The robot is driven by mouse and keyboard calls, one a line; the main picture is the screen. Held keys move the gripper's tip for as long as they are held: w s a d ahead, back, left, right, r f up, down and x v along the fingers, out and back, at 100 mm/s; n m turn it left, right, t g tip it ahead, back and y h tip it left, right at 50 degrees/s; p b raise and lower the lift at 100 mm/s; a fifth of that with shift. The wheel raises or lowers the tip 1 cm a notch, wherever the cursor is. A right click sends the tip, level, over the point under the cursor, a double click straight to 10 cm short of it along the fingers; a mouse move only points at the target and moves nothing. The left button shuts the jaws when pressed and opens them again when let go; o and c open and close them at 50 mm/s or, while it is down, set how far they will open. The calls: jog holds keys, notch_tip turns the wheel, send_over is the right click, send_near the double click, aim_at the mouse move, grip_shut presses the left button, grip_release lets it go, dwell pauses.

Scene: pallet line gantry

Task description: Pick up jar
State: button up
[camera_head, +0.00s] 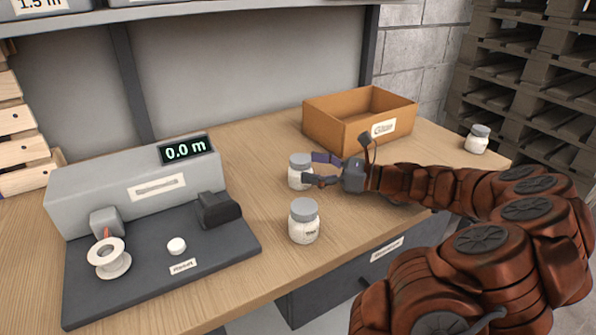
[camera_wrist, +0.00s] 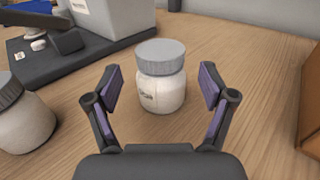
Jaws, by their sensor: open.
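A white jar with a grey lid (camera_head: 299,171) stands upright on the wooden table, left of the cardboard box. My gripper (camera_head: 322,169) is open beside it, coming in from the right, with its fingers level with the jar. In the wrist view this jar (camera_wrist: 161,76) stands just ahead, centred between the spread fingers of my gripper (camera_wrist: 160,90). The fingers look apart from the jar. A second jar (camera_head: 304,221) stands nearer the front edge; it shows at the left of the wrist view (camera_wrist: 22,125). A third jar (camera_head: 477,140) stands at the table's far right corner.
An open cardboard box (camera_head: 345,131) stands behind my gripper. A grey measuring machine (camera_head: 130,185) reading 0.0 m, with a spool (camera_head: 108,259) on its dark base, fills the left. Stacked pallets (camera_head: 535,75) stand at the right. The table between machine and jars is bare.

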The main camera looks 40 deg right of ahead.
aim_at(292, 164)
jog(key=shift+b+x, duration=0.3)
jog(key=shift+x, duration=2.4)
jog(key=shift+c, duration=0.3)
jog(key=c, duration=1.3)
jog(key=shift+o, duration=0.2)
